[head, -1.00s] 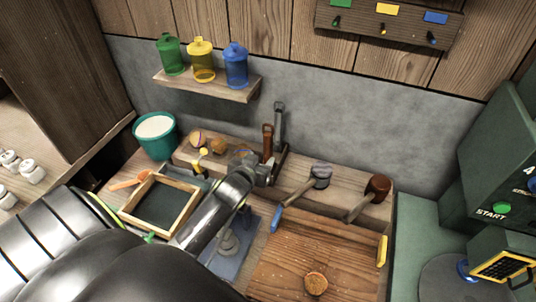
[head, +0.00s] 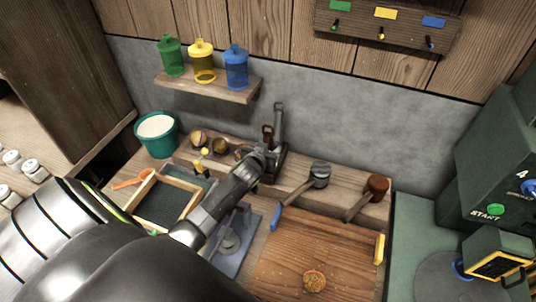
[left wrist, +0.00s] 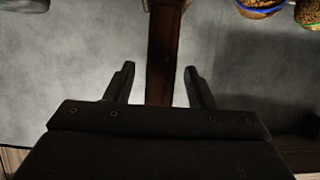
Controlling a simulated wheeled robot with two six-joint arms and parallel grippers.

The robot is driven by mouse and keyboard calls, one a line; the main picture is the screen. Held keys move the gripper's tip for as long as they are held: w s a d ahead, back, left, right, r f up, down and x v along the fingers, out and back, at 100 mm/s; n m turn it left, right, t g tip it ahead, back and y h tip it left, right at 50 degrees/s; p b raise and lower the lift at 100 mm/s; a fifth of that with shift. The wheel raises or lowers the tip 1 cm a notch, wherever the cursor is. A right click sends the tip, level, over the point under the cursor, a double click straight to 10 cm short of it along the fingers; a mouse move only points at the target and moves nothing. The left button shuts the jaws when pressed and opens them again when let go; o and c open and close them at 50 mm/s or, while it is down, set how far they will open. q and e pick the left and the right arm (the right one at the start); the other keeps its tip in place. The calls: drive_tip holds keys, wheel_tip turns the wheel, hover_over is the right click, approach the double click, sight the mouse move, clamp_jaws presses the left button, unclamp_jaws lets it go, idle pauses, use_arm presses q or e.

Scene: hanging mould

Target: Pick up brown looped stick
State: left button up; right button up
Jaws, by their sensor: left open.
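The brown looped stick (head: 267,131) stands upright near the back wall in the head view, with its looped top showing and its lower part hidden by my left gripper. In the left wrist view the brown stick (left wrist: 163,45) runs down between the two fingers. My left gripper (head: 271,160) is open, with its fingers (left wrist: 160,84) on either side of the stick and gaps showing at both sides. My right gripper is in neither view.
A grey looped stick (head: 279,120) stands close beside the brown one. Round pieces (head: 220,146) lie to the left. Two mallet-like tools, one grey-headed (head: 319,175) and one brown-headed (head: 377,186), lie to the right. A wooden frame (head: 137,193) is at the left.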

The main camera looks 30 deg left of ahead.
use_arm(q)
drive_tip(key=shift+x, duration=0.9)
